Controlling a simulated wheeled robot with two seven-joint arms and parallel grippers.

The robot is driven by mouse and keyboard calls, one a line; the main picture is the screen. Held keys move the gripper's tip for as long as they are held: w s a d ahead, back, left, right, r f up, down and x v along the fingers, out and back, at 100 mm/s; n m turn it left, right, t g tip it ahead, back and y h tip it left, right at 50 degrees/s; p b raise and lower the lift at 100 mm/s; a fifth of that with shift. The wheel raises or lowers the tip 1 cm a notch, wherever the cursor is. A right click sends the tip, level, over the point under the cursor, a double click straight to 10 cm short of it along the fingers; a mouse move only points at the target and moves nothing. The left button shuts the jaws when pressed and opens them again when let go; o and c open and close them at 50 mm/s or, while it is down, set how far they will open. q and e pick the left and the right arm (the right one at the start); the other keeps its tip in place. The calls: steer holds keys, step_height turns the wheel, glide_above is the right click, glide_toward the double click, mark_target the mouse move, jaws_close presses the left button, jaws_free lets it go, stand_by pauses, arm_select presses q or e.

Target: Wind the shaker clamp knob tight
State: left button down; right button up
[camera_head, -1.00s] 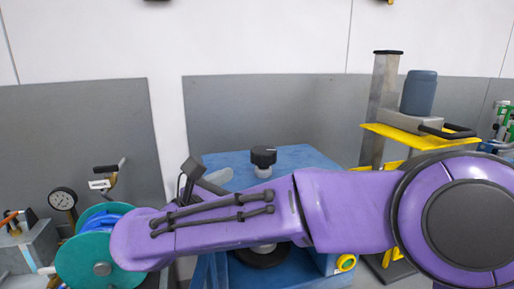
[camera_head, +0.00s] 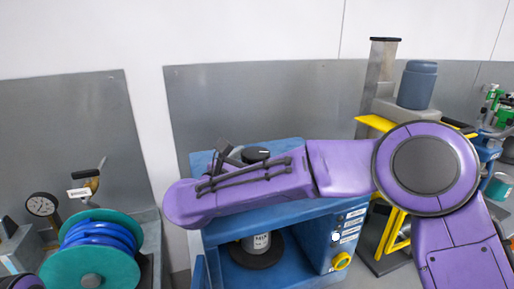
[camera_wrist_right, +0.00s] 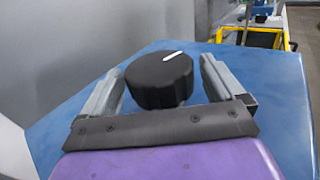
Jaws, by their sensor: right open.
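The black round clamp knob (camera_head: 257,153) with a white pointer line stands on top of the blue shaker (camera_head: 290,149). My right arm hides part of the knob's lower side in the head view. In the right wrist view the knob (camera_wrist_right: 160,80) sits between the two grey fingers of my right gripper (camera_wrist_right: 163,66). The fingers are open, one on each side, with a visible gap to the knob at both. In the head view my right gripper (camera_head: 224,150) is mostly hidden by its own wrist. My left gripper is not seen.
A can (camera_head: 257,243) stands inside the shaker below my right arm. A teal reel with blue hose (camera_head: 92,248) and a pressure gauge (camera_head: 42,204) are at the left. A yellow-shelved stand with a blue-grey container (camera_head: 417,85) is at the back right.

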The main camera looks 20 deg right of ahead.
steer(key=shift+w+d, duration=0.3)
steer(key=shift+d, duration=0.15)
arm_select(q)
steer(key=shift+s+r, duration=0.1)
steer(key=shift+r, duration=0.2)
